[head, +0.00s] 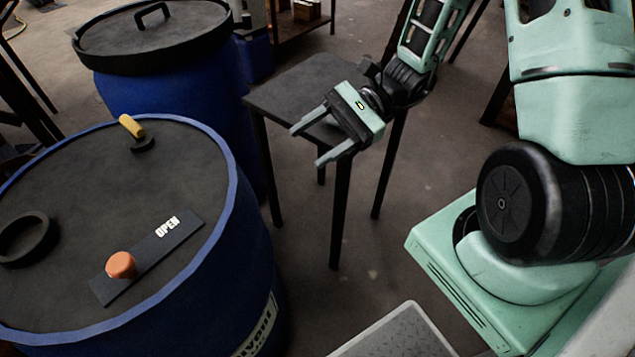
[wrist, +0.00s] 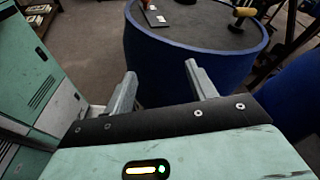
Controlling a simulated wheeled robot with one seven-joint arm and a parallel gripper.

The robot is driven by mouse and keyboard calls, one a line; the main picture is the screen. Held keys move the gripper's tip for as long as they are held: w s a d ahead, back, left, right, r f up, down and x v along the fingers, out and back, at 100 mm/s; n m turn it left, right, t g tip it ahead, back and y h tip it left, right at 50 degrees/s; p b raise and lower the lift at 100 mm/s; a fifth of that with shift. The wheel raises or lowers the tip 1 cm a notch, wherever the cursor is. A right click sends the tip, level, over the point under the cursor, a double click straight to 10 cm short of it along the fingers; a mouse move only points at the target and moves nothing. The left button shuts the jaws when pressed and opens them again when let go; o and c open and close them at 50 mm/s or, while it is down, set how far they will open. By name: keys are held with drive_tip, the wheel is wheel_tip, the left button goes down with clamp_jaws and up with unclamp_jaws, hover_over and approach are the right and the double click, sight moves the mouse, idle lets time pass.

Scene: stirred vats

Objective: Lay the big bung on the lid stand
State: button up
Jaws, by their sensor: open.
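A plug with a yellow handle (head: 132,127) and a dark base stands on the near blue vat's dark top (head: 110,190); I take it for the big bung, though its size is hard to judge. Its handle also shows at the wrist view's top right (wrist: 244,12). A small dark square table (head: 285,88), which I take for the lid stand, stands right of the vats; its visible top is bare. My gripper (head: 306,143) is open and empty. In the head view it overlaps the table's front edge, apart from the plug; its fingers also show in the wrist view (wrist: 160,76).
The near vat top also carries an orange knob (head: 121,265) on a dark plate marked OPEN (head: 160,245) and a raised black ring (head: 27,238). A second blue vat (head: 160,100) behind has a dark lid with a bar handle (head: 152,12).

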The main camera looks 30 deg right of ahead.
drive_tip(key=s+a+r+n+h, duration=0.2)
drive_tip(key=s+a+n+h, duration=0.2)
drive_tip(key=n, duration=0.7)
drive_tip(key=s+a+r+n+h, duration=0.3)
drive_tip(key=s+a+n+h, duration=0.1)
drive_tip(key=s+n+h, duration=0.5)
drive_tip(key=shift+s+a+r+n+h, duration=0.2)
drive_tip(key=shift+a+n+h, duration=0.2)
drive_tip(key=shift+n+h, duration=0.45)
wheel_tip(320, 180, up, 12)
drive_tip(key=p, duration=1.2)
